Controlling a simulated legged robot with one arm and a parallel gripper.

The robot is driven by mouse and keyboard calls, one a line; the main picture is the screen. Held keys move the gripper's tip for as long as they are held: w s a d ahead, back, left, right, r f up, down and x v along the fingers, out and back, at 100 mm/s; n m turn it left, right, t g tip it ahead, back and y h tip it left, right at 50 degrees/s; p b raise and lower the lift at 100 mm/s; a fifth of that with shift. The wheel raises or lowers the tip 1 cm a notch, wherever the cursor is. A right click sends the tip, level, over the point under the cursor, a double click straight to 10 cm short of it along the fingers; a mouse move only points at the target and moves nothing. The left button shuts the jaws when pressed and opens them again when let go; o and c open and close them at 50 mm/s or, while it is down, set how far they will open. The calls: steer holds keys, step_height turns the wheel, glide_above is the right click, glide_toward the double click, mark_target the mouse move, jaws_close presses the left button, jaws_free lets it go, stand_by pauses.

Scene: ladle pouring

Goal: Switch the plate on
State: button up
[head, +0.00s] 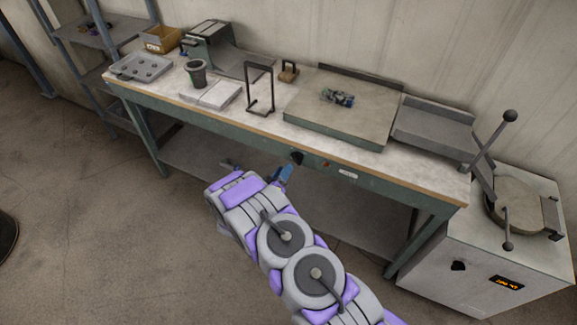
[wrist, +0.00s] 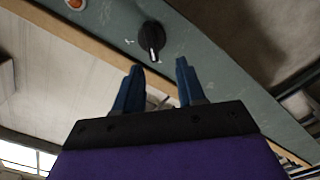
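The plate (head: 300,108) is a wide flat slab on the workbench, with a small dark multicoloured item (head: 338,97) on top. A black rotary knob (head: 297,158) is on the bench's green front rail. In the wrist view the knob (wrist: 152,37) has a pale pointer mark facing down the picture, towards my fingers. My gripper (head: 284,171) is just in front of the rail. In the wrist view my gripper (wrist: 157,64) is open and empty, its two blue fingers apart. The knob lies just beyond the fingertips, roughly in line with the gap, not between them.
A red-orange button or lamp (head: 326,164) and a white label (head: 348,175) are right of the knob. A black wire stand (head: 260,88), dark cup (head: 197,72) and muffin tray (head: 140,67) are on the bench. A grey cabinet (head: 480,265) stands at the right.

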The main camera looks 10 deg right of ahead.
mark_target(294, 160)
steer(key=w+d, duration=0.2)
steer(key=d, duration=0.1)
steer(key=w+d+b, duration=0.1)
steer(key=d, duration=0.1)
steer(key=shift+w, duration=0.2)
steer(key=shift+a, duration=0.9)
steer(key=shift+c, duration=1.3)
steer(key=shift+d, duration=0.75)
jaws_close()
steer(key=shift+a, duration=0.1)
steer(key=shift+a, duration=0.2)
